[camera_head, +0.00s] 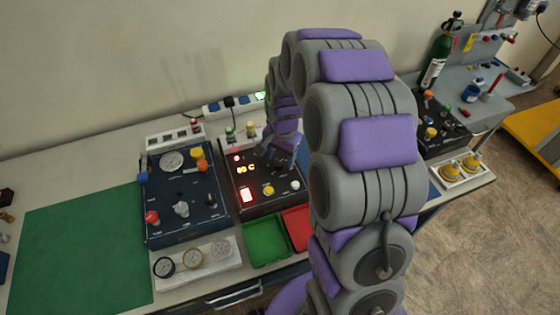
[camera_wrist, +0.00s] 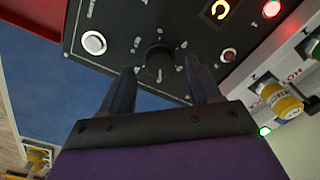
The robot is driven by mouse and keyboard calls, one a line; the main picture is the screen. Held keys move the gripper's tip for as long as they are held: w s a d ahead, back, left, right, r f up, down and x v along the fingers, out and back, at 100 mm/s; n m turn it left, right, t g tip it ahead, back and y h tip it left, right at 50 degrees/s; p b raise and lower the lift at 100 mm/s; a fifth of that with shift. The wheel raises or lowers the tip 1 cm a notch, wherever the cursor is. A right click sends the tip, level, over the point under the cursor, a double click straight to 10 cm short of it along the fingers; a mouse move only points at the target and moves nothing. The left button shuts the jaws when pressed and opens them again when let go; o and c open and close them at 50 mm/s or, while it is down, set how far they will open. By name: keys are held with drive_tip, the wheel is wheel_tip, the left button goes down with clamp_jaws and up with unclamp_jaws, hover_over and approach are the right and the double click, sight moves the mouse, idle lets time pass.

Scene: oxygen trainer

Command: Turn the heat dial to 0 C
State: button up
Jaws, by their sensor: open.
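The heat dial (camera_wrist: 158,59) is a round black knob on a dark panel, with pale marks around it in the wrist view. My gripper (camera_wrist: 161,76) is open, with one finger on each side of the dial's near edge; I cannot tell whether either touches it. In the head view my gripper (camera_head: 287,150) is over the right part of the black heater box (camera_head: 262,205), and the dial is hidden or too small to make out. The orange display (camera_head: 246,169) is lit and shows a C, but its digits are unclear.
Green (camera_head: 265,242) and red (camera_head: 298,228) trays lie in front. A green mat (camera_head: 80,250) is at left.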

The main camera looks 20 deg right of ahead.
drive_tip(key=shift+w+f, duration=0.1)
drive_tip(key=shift+f, duration=0.8)
drive_tip(key=c, duration=1)
